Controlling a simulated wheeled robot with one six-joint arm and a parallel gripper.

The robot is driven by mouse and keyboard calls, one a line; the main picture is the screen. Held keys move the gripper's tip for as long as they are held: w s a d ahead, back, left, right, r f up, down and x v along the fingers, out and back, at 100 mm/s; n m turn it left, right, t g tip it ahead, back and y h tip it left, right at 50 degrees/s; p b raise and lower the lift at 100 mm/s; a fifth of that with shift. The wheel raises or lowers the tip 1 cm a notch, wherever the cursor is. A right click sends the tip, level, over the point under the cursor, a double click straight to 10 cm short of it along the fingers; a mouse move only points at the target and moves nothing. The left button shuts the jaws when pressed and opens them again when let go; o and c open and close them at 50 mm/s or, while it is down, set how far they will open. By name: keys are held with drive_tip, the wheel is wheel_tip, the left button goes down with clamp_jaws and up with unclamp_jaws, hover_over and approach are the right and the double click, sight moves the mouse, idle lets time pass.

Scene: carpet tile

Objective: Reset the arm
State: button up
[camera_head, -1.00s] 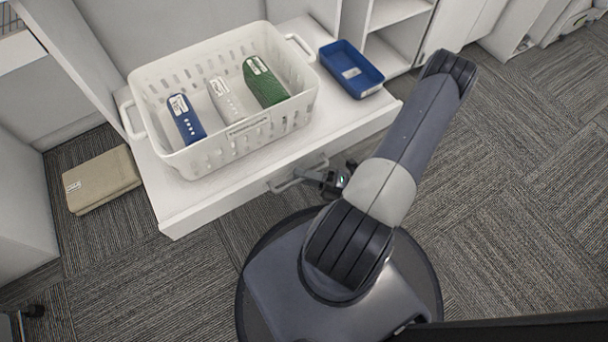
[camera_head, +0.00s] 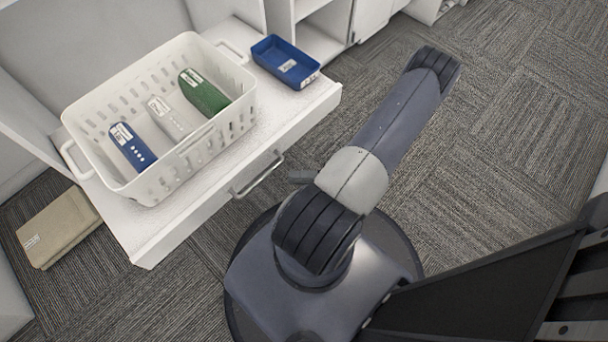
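My arm rises from my round base at the lower middle of the head view and bends at an elbow at the upper right. My gripper is hidden behind the arm; only a small grey part shows just left of the pale arm link. The drawer handle (camera_head: 258,175) is a metal bar on the front of the white drawer (camera_head: 205,212). Nothing of mine is on the handle in this view.
A white basket (camera_head: 205,142) on the drawer holds blue (camera_head: 132,147), white (camera_head: 168,118) and green (camera_head: 204,93) items. A blue tray (camera_head: 285,62) stands beside it. A beige folded thing (camera_head: 58,228) lies on the carpet at left. Carpet at right is clear.

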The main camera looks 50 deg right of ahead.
sight(262, 177)
drive_tip(key=shift+s+d+f, duration=0.1)
drive_tip(key=shift+s+d, duration=0.4)
idle(0.3)
drive_tip(key=b+x, duration=0.1)
drive_tip(key=x, duration=0.9)
drive_tip(key=shift+w+a+b, duration=0.25)
drive_tip(key=shift+a+b, duration=0.05)
drive_tip(key=shift+w, duration=0.15)
drive_tip(key=shift+w, duration=0.1)
